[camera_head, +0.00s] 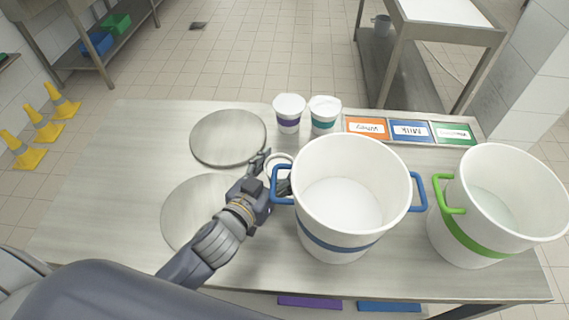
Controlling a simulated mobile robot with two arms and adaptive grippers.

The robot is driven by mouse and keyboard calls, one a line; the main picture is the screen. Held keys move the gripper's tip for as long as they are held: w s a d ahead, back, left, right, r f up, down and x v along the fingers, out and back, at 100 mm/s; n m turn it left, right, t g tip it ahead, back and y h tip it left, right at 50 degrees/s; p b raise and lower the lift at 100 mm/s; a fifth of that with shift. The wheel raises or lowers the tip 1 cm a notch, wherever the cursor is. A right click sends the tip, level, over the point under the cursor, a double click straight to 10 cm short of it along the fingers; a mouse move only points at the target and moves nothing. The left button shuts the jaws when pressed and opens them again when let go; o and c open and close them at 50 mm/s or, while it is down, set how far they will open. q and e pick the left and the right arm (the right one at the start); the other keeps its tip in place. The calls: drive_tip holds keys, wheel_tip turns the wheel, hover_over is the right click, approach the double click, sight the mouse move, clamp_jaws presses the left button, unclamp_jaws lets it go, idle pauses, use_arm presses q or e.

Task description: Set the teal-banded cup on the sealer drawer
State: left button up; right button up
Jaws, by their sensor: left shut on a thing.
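My left gripper (273,176) is shut on a small white cup (281,159), just left of the blue-handled bucket. Only the cup's pale round rim shows; its band is hidden by my fingers and the bucket. A white cup with a teal band (324,115) stands upright at the back of the table, to the right of a white cup with a purple band (289,113). My left gripper is apart from these two, nearer the front. I cannot make out a sealer drawer. My right gripper is not in view.
A large white bucket with blue handles (345,243) stands right beside my gripper; a green-handled one (472,245) is further right. Two round grey discs (228,138) (185,215) lie on the left. Colored labels (411,131) line the back right. The table's left end is clear.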

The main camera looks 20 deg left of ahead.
use_arm(q)
drive_tip(key=x, duration=0.2)
drive_tip(key=shift+w+d, duration=0.1)
drive_tip(key=shift+w, duration=0.3)
drive_tip(key=shift+f, duration=1.7)
drive_tip(key=shift+f, duration=0.15)
drive_tip(key=o, duration=0.9)
drive_tip(key=shift+s, duration=0.1)
drive_tip(key=shift+c, duration=0.2)
